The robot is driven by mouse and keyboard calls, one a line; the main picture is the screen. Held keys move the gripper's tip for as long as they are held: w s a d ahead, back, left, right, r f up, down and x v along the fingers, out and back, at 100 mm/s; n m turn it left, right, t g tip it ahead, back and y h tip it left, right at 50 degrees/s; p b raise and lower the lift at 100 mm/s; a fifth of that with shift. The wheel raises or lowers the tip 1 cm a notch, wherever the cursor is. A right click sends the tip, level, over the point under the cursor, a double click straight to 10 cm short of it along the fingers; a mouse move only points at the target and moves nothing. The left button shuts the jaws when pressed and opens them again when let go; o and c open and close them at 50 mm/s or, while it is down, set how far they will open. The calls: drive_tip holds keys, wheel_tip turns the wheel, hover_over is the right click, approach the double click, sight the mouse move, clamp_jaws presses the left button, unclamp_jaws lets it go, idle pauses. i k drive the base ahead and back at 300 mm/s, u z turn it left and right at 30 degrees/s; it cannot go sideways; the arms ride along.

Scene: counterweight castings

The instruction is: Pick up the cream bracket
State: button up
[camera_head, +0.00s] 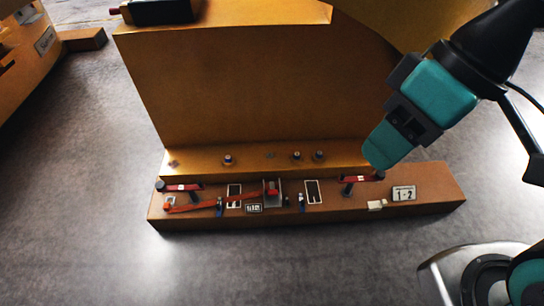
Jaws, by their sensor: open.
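The cream bracket (377,205) is a small pale piece on the front part of the orange-brown ledge, right of the middle. My gripper (378,160) comes in from the upper right. Its teal finger points down and left, above and behind the bracket in the picture. A gap shows between the gripper and the bracket. The gripper is open, with nothing seen in it; the far finger is mostly hidden.
On the ledge (437,187) stand a "1-2" plate (404,193), red-topped clamps (358,179), a long red lever (215,204) and a grey block (274,198). A tall orange casting (230,85) rises behind. Grey floor (290,265) in front is clear.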

sight(373, 206)
drive_tip(key=z, duration=0.3)
drive_tip(key=i, duration=0.9)
drive_tip(key=u, duration=0.15)
